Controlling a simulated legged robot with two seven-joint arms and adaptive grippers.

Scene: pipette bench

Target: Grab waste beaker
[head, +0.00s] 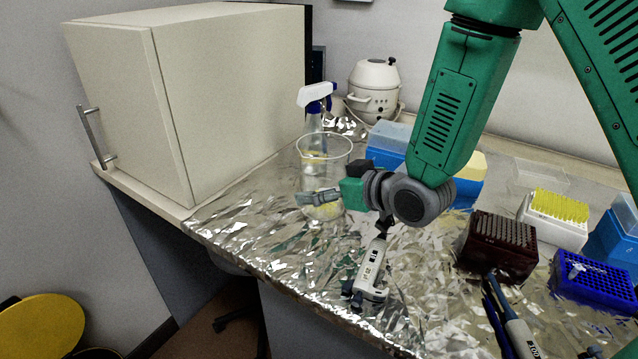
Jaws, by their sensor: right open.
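The waste beaker (325,148) is a large clear vessel standing upright on the foil-covered bench, in front of the spray bottle. Some yellow shows through its wall near the bottom. My right gripper (318,198) comes in from the right at the beaker's lower part, its fingers pointing left. The fingers overlap the beaker in the picture; I cannot tell whether they touch it or are only in front of it. The gripper is open. The gripper and wrist hide part of the beaker's lower right side. My left gripper is not in view.
A spray bottle (314,108) stands behind the beaker. A pipette (372,270) is just below my right wrist. A dark tip rack (500,242), a yellow tip rack (556,213) and a blue rack (595,280) stand right. A cream cabinet (225,90) bounds the left.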

